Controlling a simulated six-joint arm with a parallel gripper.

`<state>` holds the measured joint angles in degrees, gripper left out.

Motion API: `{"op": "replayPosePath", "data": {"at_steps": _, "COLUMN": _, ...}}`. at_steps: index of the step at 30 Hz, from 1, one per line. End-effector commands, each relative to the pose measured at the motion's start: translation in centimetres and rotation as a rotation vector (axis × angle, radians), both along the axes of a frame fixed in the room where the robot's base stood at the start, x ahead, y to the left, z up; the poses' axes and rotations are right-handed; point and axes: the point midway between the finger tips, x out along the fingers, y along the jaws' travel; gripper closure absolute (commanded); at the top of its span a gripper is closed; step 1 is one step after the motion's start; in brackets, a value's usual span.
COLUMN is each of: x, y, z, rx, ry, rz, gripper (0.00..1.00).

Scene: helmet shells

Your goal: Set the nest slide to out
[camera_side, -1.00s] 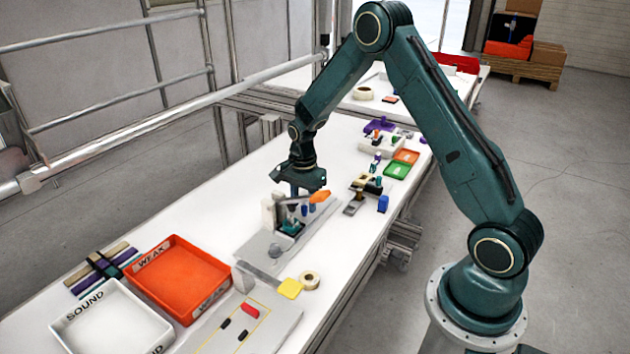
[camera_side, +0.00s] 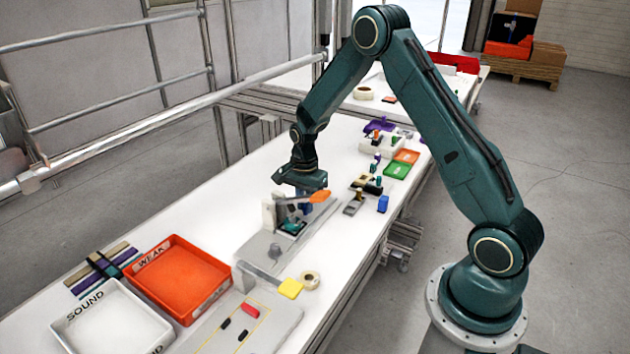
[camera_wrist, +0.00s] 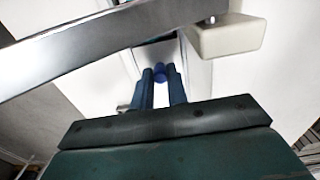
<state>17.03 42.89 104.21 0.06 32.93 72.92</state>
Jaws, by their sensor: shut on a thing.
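The nest slide fixture stands on a long grey base plate (camera_side: 258,248) in the middle of the bench. A teal piece (camera_side: 291,228) sits low in it, and a grey lever with an orange grip (camera_side: 320,196) crosses above. My gripper (camera_side: 305,208) is low over the fixture, its fingers partly hidden behind the lever. In the wrist view my blue fingers (camera_wrist: 161,76) are close together, shut on a small blue knob (camera_wrist: 160,70) at their tips. The slide under the knob is mostly hidden, so I cannot tell its exact position.
An orange tray (camera_side: 224,284) and a white tray (camera_side: 62,325) are at front left. A blue block (camera_side: 383,203) stands to the right.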

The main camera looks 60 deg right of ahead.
Motion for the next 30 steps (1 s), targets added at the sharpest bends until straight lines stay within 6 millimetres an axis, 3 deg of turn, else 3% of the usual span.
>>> {"op": "replayPosePath", "data": {"at_steps": 12, "x": 0.1, "y": -7.4, "z": 0.0, "rx": 0.001, "ry": -0.002, "rz": -0.004, "gripper": 1.0}}
{"op": "replayPosePath", "data": {"at_steps": 24, "x": 0.0, "y": -8.6, "z": 0.1, "rx": -0.005, "ry": -0.004, "rz": -0.005, "gripper": 1.0}}
{"op": "replayPosePath", "data": {"at_steps": 25, "x": 0.0, "y": -8.6, "z": 0.1, "rx": -0.005, "ry": -0.004, "rz": -0.006, "gripper": 0.81}}
{"op": "replayPosePath", "data": {"at_steps": 27, "x": 0.0, "y": -8.6, "z": 0.1, "rx": -0.004, "ry": -0.003, "rz": -0.006, "gripper": 0.67}}
{"op": "replayPosePath", "data": {"at_steps": 28, "x": 0.0, "y": -8.6, "z": 0.1, "rx": -0.004, "ry": -0.003, "rz": -0.005, "gripper": 0.63}}
{"op": "replayPosePath", "data": {"at_steps": 30, "x": 0.0, "y": -8.5, "z": 0.0, "rx": -0.003, "ry": -0.003, "rz": -0.004, "gripper": 0.63}}
